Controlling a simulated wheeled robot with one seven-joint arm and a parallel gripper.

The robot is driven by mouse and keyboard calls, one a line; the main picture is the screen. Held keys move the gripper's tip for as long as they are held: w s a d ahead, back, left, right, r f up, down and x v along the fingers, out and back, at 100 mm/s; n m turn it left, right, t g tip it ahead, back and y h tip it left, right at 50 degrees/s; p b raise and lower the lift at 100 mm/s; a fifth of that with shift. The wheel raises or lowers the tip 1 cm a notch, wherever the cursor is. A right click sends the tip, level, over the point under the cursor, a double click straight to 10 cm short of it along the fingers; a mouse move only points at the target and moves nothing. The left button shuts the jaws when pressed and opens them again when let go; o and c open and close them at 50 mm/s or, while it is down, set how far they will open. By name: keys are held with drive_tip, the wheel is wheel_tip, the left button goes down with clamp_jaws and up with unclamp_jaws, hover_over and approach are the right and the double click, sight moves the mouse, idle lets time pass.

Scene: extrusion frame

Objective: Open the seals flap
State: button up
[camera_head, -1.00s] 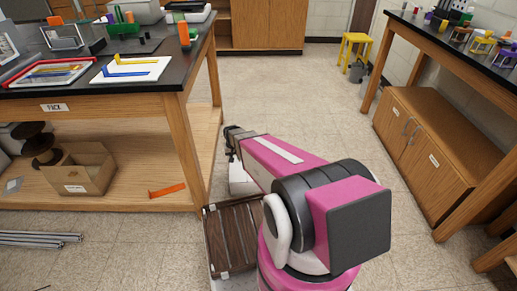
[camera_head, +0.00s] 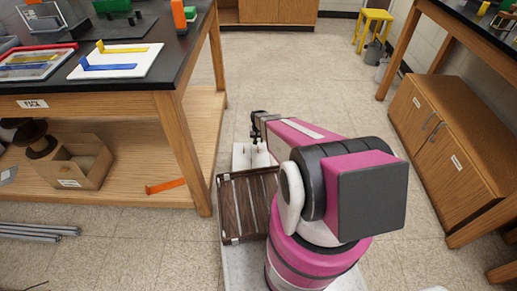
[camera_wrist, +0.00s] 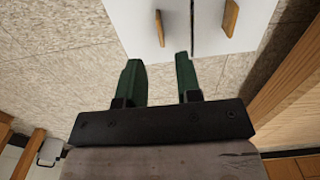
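A white box-like unit (camera_wrist: 175,25) is at the top of the wrist view, with a narrow dark gap down its front. One wooden bar handle (camera_wrist: 160,28) is left of the gap and another (camera_wrist: 230,18) is right of it. No label reading seals is legible, so I cannot tell which is the seals flap. My gripper (camera_wrist: 160,72) has two green fingers spread apart, empty, just short of the white unit. In the head view my gripper (camera_head: 257,135) is low beside the table, and the white unit (camera_head: 242,154) is partly hidden by my arm.
A black-topped wooden table (camera_head: 120,95) with a lower shelf stands close on the left. The shelf holds a cardboard box (camera_head: 82,165) and an orange bracket (camera_head: 165,186). A wooden cabinet (camera_head: 445,150) is on the right.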

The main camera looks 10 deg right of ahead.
sight(260, 157)
wheel_tip(260, 157, down, 8)
drive_tip(key=shift+r, duration=0.1)
clamp_jaws()
